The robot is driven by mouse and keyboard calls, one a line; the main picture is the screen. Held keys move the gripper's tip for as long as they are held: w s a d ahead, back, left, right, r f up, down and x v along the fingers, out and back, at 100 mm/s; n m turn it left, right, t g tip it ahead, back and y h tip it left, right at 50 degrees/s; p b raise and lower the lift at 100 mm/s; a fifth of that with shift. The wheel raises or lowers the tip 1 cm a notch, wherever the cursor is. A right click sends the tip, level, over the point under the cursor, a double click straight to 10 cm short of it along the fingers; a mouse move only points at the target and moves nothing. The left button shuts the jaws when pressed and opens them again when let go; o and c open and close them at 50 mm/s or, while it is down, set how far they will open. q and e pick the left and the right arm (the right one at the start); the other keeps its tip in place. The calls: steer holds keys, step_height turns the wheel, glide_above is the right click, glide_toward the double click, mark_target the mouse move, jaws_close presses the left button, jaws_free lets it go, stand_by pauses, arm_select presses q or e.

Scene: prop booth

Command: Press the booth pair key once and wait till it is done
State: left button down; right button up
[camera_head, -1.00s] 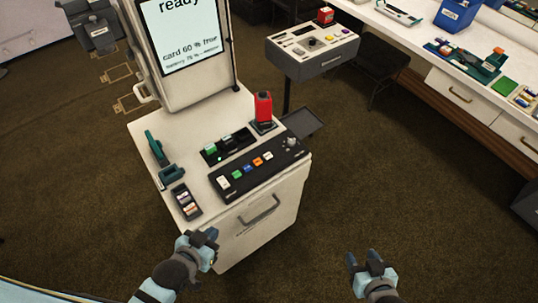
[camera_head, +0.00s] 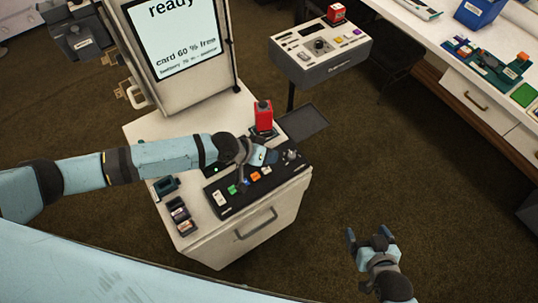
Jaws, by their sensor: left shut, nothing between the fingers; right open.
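The booth's dark key panel (camera_head: 230,207) lies on the front of the white cabinet (camera_head: 205,232), with a row of coloured keys and a small knob (camera_head: 291,155). A white key (camera_head: 220,198), a green key (camera_head: 232,189), an orange key (camera_head: 255,176) and a second white key (camera_head: 266,170) show; a blue one is mostly hidden. Key labels are too small to read, so I cannot tell which is the pair key. My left gripper (camera_head: 266,157) is shut and empty over the panel; contact cannot be told. My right gripper (camera_head: 368,240) is open, empty, right of the cabinet.
The screen (camera_head: 180,40) reads "ready" and "card 60 % free". A red device (camera_head: 263,116) stands behind the panel. A grey console (camera_head: 320,65) and a white counter (camera_head: 425,45) are behind to the right. The floor around my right gripper is clear.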

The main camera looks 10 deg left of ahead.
arm_select(q)
steer(key=w+a, duration=0.1)
steer(key=w, duration=0.1)
steer(key=b, duration=0.6)
glide_above(266, 170)
steer(key=shift+y, duration=0.3)
steer(key=f, duration=0.7)
steer(key=shift+w+a+f, duration=0.1)
steer(key=shift+w+a, duration=0.1)
steer(key=shift+w, duration=0.15)
steer(key=shift+f+b, duration=0.6)
steer(key=shift+f, duration=0.1)
arm_select(e)
step_height(266, 170, down, 6)
steer(key=a, duration=0.1)
steer(key=shift+w+a, duration=0.15)
steer(key=shift+w, duration=0.25)
steer(key=shift+d+f, duration=0.25)
steer(key=shift+a+r, duration=0.1)
steer(key=shift+r, duration=0.05)
